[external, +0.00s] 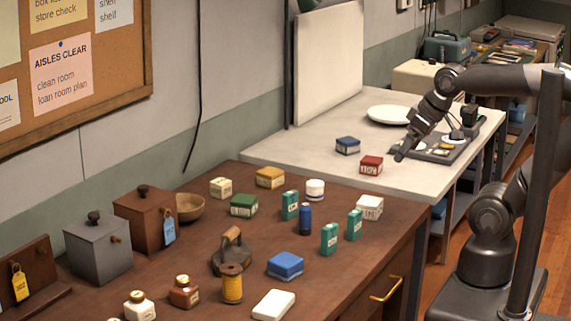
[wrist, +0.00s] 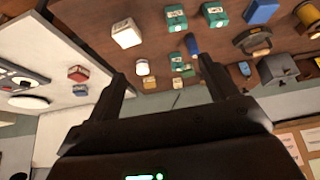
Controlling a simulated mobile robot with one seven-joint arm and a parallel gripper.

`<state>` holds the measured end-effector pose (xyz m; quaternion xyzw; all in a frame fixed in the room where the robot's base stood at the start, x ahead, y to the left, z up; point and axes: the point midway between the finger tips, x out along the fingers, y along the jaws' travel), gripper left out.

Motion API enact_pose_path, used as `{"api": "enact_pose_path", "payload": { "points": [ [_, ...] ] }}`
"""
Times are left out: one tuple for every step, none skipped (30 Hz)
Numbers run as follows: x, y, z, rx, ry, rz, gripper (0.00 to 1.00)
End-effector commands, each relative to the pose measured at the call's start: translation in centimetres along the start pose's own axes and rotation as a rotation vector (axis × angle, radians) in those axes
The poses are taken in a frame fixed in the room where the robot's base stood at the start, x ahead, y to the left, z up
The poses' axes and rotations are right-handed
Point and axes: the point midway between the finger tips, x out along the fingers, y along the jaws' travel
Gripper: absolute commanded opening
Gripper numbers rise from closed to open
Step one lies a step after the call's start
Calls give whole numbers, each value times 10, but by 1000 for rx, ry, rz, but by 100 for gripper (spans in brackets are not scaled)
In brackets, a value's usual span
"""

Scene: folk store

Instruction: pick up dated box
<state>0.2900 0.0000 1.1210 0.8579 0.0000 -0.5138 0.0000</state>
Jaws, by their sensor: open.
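Several small labelled boxes are in view, and the print is too small to tell which is dated. On the pale table in the external view are a red box (external: 371,165) and a dark blue box (external: 347,146). On the brown table are a white box (external: 369,208), a green box (external: 243,205), a yellow-brown box (external: 270,177) and a cream box (external: 220,187). My gripper (external: 401,155) is open and empty above the pale table, right of the red box. In the wrist view, the red box (wrist: 78,73) lies left of my open fingers (wrist: 162,72).
Teal packets (external: 329,239), a blue bottle (external: 305,218), a white jar (external: 315,189) and an iron (external: 231,252) crowd the brown table (external: 340,290). A plate (external: 388,114) and a dark device (external: 440,148) are on the pale table (external: 290,150). A white panel (external: 328,65) stands behind.

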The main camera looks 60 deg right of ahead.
Motion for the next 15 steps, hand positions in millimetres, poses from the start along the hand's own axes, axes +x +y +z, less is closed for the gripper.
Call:
{"api": "enact_pose_path", "payload": {
  "points": [
    [0,0,0,0,0,0,80],
    [0,0,0,0,0,0,80],
    [0,0,0,0,0,0,80],
    [0,0,0,0,0,0,80],
    [0,0,0,0,0,0,80],
    [0,0,0,0,0,0,80],
    [0,0,0,0,-1,0,80],
    [0,0,-1,-1,-5,1,80],
    [1,1,-3,-2,-12,3,80],
    [2,2,-4,-3,-20,4,80],
    [3,2,-6,-5,-32,7,80],
    [6,4,-9,-8,-52,10,80],
    [8,5,-13,-10,-70,13,80],
    [10,6,-16,-13,-89,17,80],
    [14,9,-21,-17,-119,22,80]
  ]
}}
